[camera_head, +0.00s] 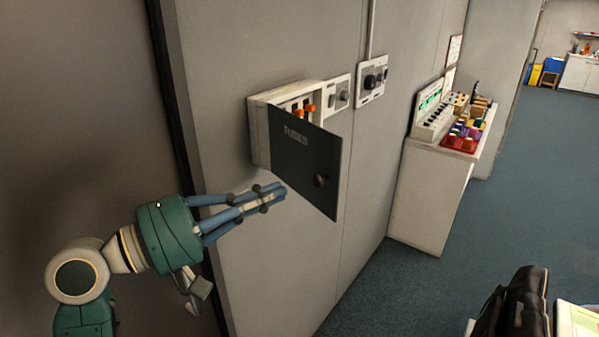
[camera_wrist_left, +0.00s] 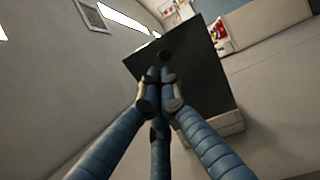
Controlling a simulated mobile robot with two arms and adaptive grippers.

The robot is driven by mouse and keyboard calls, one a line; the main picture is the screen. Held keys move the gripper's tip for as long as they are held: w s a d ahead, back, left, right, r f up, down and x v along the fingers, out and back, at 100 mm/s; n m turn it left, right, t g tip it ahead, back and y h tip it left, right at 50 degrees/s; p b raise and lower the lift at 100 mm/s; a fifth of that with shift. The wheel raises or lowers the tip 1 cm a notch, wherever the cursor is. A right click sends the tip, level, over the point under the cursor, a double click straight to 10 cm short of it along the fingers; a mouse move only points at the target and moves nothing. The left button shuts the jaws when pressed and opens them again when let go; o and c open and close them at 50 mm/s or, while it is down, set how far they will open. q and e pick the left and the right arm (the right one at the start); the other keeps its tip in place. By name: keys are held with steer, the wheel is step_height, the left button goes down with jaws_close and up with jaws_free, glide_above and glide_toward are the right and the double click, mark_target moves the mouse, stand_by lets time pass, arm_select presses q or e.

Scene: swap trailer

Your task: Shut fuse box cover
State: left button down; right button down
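The fuse box (camera_head: 261,135) is a pale box on the grey wall, with orange switches showing inside its upper part. Its dark cover (camera_head: 310,165), with a round knob (camera_head: 321,181), stands open, swung out from the box. My left gripper (camera_head: 279,192) is just left of and below the cover, its blue fingers drawn together with nothing seen between them. In the left wrist view the fingertips (camera_wrist_left: 160,82) overlap the dark cover (camera_wrist_left: 205,92) just below the knob (camera_wrist_left: 165,56); I cannot tell whether they touch it. My right gripper is not in view.
A small switch panel (camera_head: 337,95) and a socket panel (camera_head: 371,82) are on the wall right of the fuse box. A white cabinet (camera_head: 428,197) farther right carries a control panel (camera_head: 436,111) and coloured items. The blue floor (camera_head: 385,290) in front is mostly clear.

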mark_target(315, 178)
arm_select(q)
steer(key=shift+p+x, duration=0.95)
steer(key=shift+x, duration=2)
steer(key=shift+w, duration=0.1)
